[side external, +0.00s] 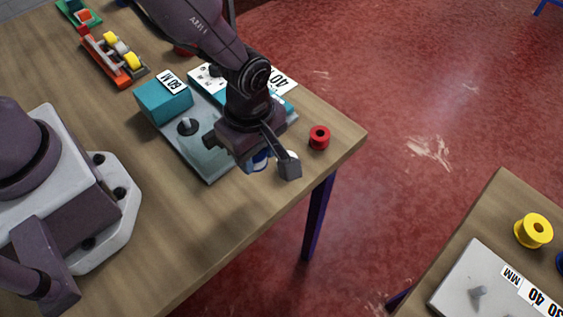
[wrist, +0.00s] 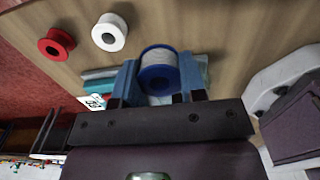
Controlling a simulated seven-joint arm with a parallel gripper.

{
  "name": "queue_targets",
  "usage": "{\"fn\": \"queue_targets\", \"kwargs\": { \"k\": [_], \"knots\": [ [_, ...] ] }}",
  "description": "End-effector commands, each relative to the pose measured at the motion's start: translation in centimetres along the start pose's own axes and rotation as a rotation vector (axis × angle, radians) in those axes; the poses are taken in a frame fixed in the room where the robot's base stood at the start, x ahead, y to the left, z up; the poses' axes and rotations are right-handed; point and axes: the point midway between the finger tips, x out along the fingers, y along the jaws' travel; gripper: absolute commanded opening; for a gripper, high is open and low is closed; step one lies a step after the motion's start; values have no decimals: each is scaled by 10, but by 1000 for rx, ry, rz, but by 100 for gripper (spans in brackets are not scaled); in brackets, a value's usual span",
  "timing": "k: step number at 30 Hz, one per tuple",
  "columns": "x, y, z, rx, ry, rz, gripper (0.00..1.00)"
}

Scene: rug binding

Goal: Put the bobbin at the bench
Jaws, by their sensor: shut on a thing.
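My gripper (side external: 268,163) is shut on a blue bobbin (side external: 260,162) with pale thread, near the front corner of the wooden table (side external: 235,220). In the wrist view the blue bobbin (wrist: 158,76) sits between the two fingers of my gripper (wrist: 158,88), its blue flange and dark hole toward the camera. In the side view a finger covers part of the bobbin, and I cannot tell its height above the table. A second wooden bench (side external: 475,225) stands at the lower right.
A red bobbin (side external: 319,138) and a white bobbin (wrist: 109,32) stand on the table. Behind is a grey plate (side external: 210,165) with a peg and a teal block (side external: 163,100). The other bench bears a yellow bobbin (side external: 533,230) and a pegged light plate (side external: 460,290). Red floor separates them.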

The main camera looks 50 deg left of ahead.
Motion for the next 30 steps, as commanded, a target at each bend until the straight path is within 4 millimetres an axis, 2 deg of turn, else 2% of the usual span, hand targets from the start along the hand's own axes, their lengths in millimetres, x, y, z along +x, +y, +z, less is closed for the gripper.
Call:
{"fn": "queue_targets", "kwargs": {
  "k": [4,15,18,29,30],
  "knots": [
    [28,-1,-2,-3,3,-5,16],
    [72,0,-1,-2,2,-3,16],
    [78,0,-1,-2,0,-1,16],
    [81,0,0,-1,0,-1,16],
    [81,0,0,0,0,0,47]
  ]
}}
